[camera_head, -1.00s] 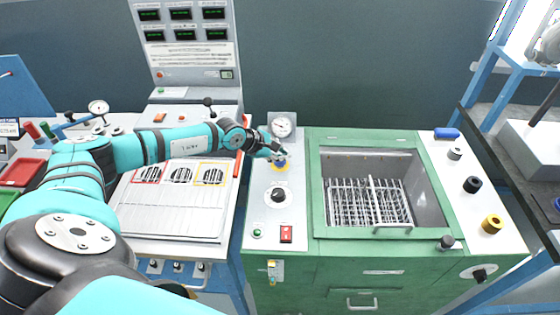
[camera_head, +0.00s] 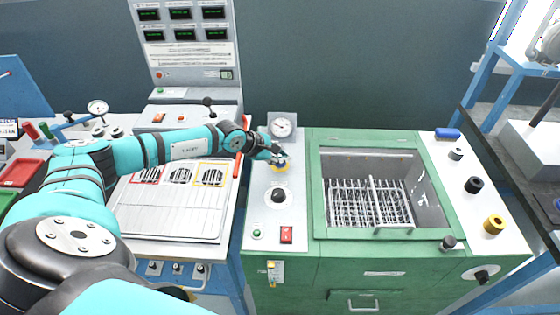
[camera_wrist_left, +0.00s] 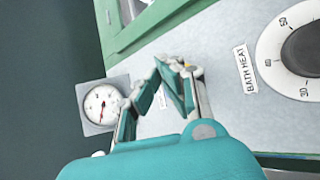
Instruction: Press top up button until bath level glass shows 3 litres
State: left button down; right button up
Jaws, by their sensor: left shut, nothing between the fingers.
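My left gripper (camera_head: 280,160) is shut and empty, its fingertips over a round button with a yellow surround (camera_head: 281,170) on the white panel left of the bath. The fingers hide most of the button, and I cannot tell whether it is pressed in. In the left wrist view the closed fingertips (camera_wrist_left: 184,72) are at the panel, with a bit of yellow beside them. The green-framed bath (camera_head: 318,205) holds a wire rack. A small upright fitting (camera_head: 275,272) on its front may be the level glass; no reading is legible. My right gripper is out of view.
A round dial gauge (camera_head: 282,126) stands behind the button, also in the left wrist view (camera_wrist_left: 102,105). In front are a black bath heat knob (camera_head: 278,196) and a red switch (camera_head: 287,235). A grey tray (camera_head: 165,220) lies under my left arm.

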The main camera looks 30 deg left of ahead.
pick_arm(q)
jog(key=shift+f, duration=0.15)
dwell(0.3)
jog(key=shift+r+p, duration=0.45)
jog(key=shift+r, duration=0.4)
notch_tip(320, 180, up, 5)
jog(key=p, duration=0.3)
dwell(0.6)
